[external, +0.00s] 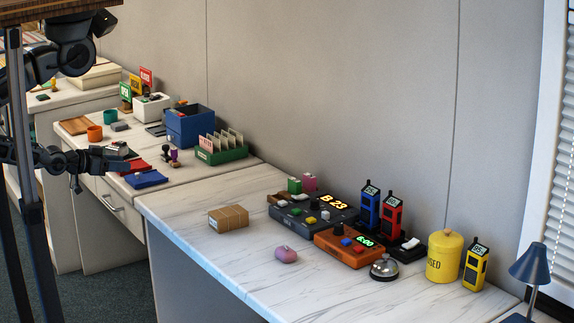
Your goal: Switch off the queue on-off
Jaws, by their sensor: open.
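A dark grey console (300,222) with a lit "B 23" display (334,201) sits on the near white marble-topped desk. It looks like the queue unit. It carries a black knob (310,219) and small coloured buttons, among them a yellow one and a white one. I cannot tell which control is the on-off, or its position. My gripper (118,160) is at the left, over the farther desk's front part, well away from the console. It is small in this view and appears empty.
An orange console (348,248) showing "6:00" sits before the grey one. Blue (370,208) and red (390,216) handsets stand behind. A bell (384,268), yellow canister (444,257), pink item (286,254) and cardboard box (228,217) are nearby.

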